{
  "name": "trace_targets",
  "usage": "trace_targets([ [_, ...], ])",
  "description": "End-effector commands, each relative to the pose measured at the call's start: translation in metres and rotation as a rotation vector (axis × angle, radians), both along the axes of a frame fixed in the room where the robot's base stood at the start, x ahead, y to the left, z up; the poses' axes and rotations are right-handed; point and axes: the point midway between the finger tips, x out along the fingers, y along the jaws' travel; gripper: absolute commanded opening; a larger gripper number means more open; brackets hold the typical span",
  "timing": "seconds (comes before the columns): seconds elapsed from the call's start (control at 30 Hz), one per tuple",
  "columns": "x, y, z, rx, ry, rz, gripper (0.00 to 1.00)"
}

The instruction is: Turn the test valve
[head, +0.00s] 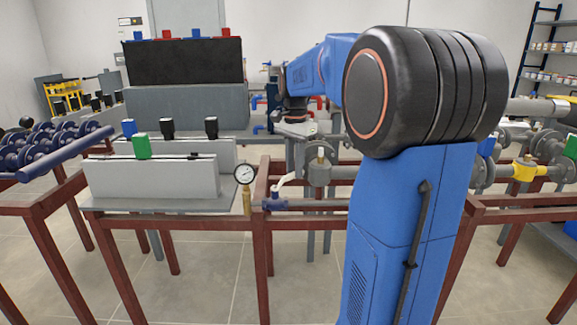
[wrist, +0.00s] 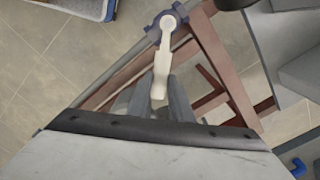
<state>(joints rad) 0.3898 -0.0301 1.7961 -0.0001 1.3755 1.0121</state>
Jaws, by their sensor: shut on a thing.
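The test valve shows in the head view as a small blue body (head: 274,203) with a white lever handle (head: 286,180), beside a round pressure gauge. In the wrist view the blue valve body (wrist: 168,20) is at the top, and the white lever (wrist: 162,62) runs down from it towards me. My gripper (wrist: 157,92) is shut on the free end of the lever, with one grey finger on each side. In the head view my arm reaches out above the valve, and the finger contact is not clear there.
The pressure gauge (head: 244,174) stands on a brass stem left of the valve. A grey plate block (head: 150,180) with coloured knobs is further left. Dark red frames (head: 262,250) carry the pipes. A yellow fitting (head: 524,170) is at right. The floor in front is clear.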

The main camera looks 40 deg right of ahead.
Motion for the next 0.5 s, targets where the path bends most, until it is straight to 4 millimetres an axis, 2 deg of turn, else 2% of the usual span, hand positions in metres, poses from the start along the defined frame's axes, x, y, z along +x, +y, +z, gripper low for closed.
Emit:
trace_targets([
  [0.5, -0.04, 0.003, 0.001, 0.0, 0.0, -0.476, 0.0],
])
